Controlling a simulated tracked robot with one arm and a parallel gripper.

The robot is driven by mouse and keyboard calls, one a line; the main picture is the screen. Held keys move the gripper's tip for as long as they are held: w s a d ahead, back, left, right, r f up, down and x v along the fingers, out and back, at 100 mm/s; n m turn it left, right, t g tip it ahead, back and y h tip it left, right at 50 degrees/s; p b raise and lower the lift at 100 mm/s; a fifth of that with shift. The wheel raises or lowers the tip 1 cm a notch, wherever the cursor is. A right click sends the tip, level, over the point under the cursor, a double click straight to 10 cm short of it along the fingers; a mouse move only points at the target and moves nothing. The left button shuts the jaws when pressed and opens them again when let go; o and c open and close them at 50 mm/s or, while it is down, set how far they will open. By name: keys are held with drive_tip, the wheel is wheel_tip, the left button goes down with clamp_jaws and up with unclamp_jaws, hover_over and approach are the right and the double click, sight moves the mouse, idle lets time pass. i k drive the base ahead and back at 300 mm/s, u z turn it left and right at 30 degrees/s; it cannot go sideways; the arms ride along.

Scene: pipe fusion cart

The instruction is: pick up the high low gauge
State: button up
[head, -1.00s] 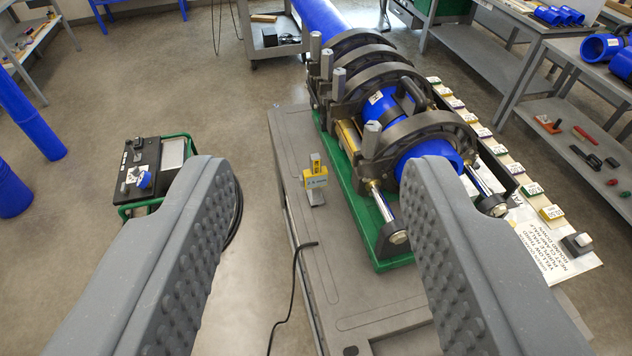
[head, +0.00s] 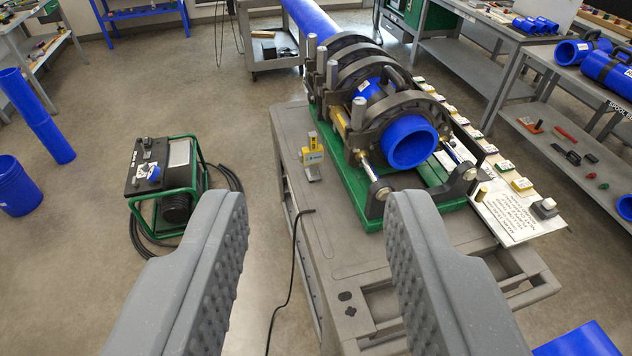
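The gauge shows in the gap between the fingers, farther ahead and apart from both.
A black cable (head: 293,270) lies over the cart's left edge. A green-framed generator (head: 165,180) stands on the floor at left. A strip of labelled blocks (head: 505,166) and a printed sheet (head: 515,215) lie right of the machine. Shelves (head: 560,140) stand far right.

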sight(313, 154)
drive_tip(key=z, duration=0.25)
drive_tip(key=i, duration=1.4)
drive_tip(key=u, duration=0.4)
